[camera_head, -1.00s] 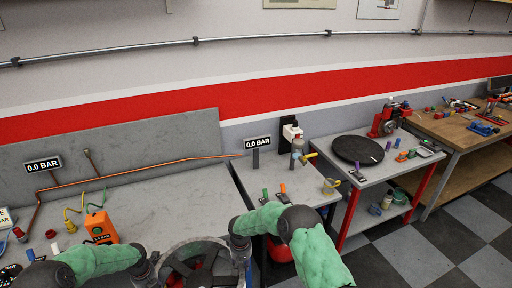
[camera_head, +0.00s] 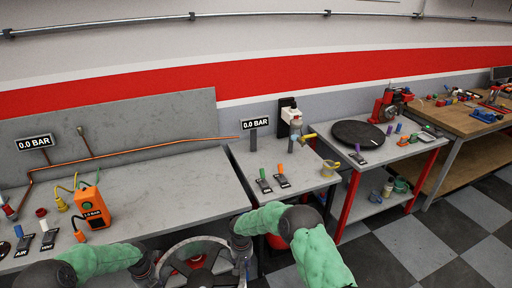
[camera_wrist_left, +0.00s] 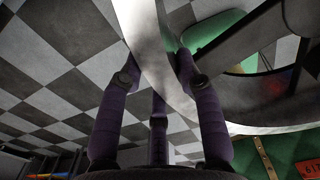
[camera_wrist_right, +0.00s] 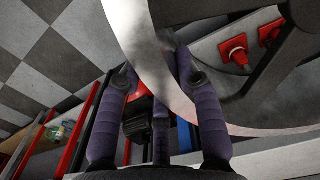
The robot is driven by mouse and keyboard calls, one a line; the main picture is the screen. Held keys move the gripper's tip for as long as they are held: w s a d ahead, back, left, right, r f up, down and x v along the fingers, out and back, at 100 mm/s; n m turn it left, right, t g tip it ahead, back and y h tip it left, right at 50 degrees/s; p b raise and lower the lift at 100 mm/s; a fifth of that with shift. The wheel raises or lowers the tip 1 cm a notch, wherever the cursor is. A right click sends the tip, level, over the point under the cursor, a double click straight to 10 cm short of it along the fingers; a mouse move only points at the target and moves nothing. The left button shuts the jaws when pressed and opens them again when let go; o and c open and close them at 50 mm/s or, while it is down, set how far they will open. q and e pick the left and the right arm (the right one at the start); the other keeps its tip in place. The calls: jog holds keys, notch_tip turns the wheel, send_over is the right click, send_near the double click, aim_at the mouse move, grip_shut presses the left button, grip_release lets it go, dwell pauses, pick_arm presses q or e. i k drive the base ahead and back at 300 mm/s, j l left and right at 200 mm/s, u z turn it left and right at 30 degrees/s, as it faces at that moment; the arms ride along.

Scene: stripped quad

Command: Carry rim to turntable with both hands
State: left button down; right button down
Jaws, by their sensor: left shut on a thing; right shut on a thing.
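The rim (camera_head: 200,262) is a grey spoked wheel ring, low in the head view and cut off by the bottom edge. My left gripper (camera_head: 150,272) is at its left side and my right gripper (camera_head: 241,252) at its right side. In the left wrist view, my left gripper (camera_wrist_left: 155,62) is shut on the rim's edge (camera_wrist_left: 158,50). In the right wrist view, my right gripper (camera_wrist_right: 155,68) is shut on the rim's edge (camera_wrist_right: 150,60). The turntable (camera_head: 358,134), a flat black disc, lies on the grey table at the right with nothing on it.
A grey bench (camera_head: 150,195) at the left bears an orange box (camera_head: 91,208). A red device (camera_head: 390,104) stands behind the turntable. The checkered floor (camera_head: 410,250) at lower right is clear.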

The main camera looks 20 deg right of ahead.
aim_at(358, 132)
jog(key=l, duration=3.55)
jog(key=i+l, duration=0.1)
jog(key=l, duration=3.4)
